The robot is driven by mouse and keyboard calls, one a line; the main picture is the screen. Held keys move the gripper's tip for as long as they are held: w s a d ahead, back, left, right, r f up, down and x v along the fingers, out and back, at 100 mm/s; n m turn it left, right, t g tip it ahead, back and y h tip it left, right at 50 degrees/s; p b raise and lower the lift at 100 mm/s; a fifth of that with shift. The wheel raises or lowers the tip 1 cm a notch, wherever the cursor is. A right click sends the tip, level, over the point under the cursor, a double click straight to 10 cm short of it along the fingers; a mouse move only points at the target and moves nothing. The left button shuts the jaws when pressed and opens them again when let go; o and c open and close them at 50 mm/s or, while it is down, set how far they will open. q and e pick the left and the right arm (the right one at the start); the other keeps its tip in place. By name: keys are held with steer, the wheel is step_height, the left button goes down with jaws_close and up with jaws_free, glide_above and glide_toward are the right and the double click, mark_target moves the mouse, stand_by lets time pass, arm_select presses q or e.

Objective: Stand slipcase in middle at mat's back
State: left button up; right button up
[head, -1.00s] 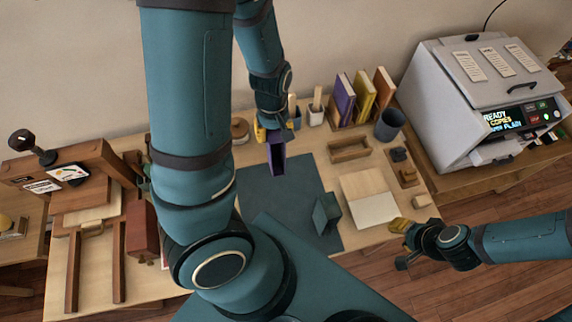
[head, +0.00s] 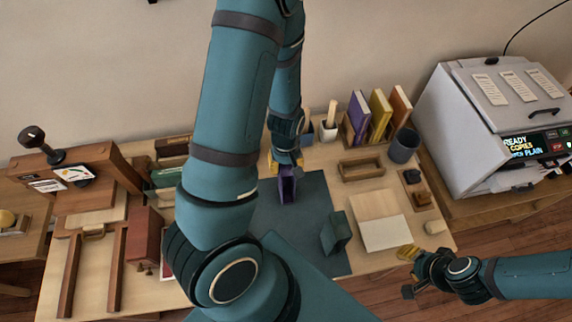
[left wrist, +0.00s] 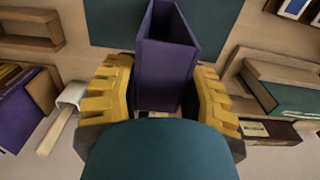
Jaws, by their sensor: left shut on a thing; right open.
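The purple slipcase (head: 287,186) is an open-sided box at the back of the dark green mat (head: 315,192). In the left wrist view the slipcase (left wrist: 166,55) sits between the yellow fingers of my left gripper (left wrist: 165,95), which is shut on it. In the head view my left gripper (head: 286,162) is at the slipcase's back end. I cannot tell whether the slipcase touches the mat. My right gripper (head: 408,268) is open and empty at the table's front right. A green box-like case (head: 336,233) stands on the mat's right front part.
Books (head: 378,113) stand in a wooden rack at the back right, with a dark cup (head: 404,146) beside it. A small wooden tray (head: 361,168) and a pale board (head: 380,219) lie right of the mat. A wooden press (head: 70,175) stands left.

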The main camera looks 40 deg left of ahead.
arm_select(q)
steer(key=shift+f, duration=0.15)
steer(key=o, duration=1.2)
steer(key=shift+o, duration=0.2)
steer(key=shift+r, duration=0.3)
step_height(320, 180, up, 11)
steer(key=p, duration=0.3)
steer(key=shift+f, duration=0.2)
steer(key=shift+r, duration=0.65)
